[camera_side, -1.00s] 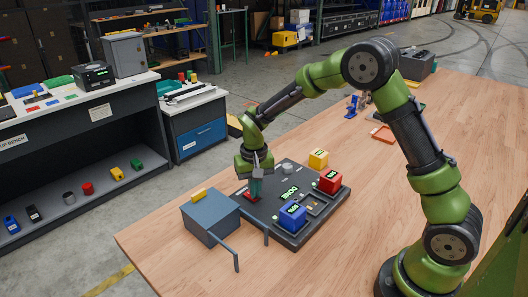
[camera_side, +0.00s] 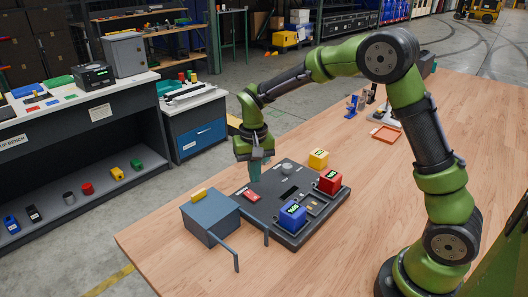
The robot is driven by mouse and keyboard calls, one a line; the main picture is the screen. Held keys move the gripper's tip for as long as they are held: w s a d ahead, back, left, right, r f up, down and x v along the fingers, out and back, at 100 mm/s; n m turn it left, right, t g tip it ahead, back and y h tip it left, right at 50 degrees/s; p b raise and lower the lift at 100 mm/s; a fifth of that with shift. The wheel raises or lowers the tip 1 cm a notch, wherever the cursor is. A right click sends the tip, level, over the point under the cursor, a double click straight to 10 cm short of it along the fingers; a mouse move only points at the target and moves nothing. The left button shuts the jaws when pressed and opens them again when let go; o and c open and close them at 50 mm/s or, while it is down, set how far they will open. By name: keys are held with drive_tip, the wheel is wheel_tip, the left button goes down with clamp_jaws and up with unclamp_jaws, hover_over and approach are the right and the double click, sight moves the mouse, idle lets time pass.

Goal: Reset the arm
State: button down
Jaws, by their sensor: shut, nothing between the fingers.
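My gripper (camera_side: 255,172) is shut and empty. It points down above the left part of a dark board (camera_side: 258,208) on the wooden table. A flat red piece (camera_side: 251,195) lies on the board just below the fingertips, and the fingers are apart from it. A small grey knob (camera_side: 287,168) stands near the far edge.
An orange tray (camera_side: 386,134) and small blue items (camera_side: 351,106) lie farther back. The table's right middle is clear. A shelved bench (camera_side: 80,150) stands at left.

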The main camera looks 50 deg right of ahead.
drive_tip(key=shift+r, duration=0.65)
drive_tip(key=shift+s+f, duration=0.1)
drive_tip(key=shift+f, duration=0.1)
drive_tip(key=s+a+r+n+t+y, duration=0.1)
drive_tip(key=s+r+t, duration=0.2)
drive_tip(key=s+r, duration=0.4)
drive_tip(key=s+r+n+t+y, duration=0.1)
drive_tip(key=s+r+t, duration=0.3)
drive_tip(key=s, duration=1)
drive_tip(key=shift+a+r, duration=0.4)
drive_tip(key=shift+r, duration=1.1)
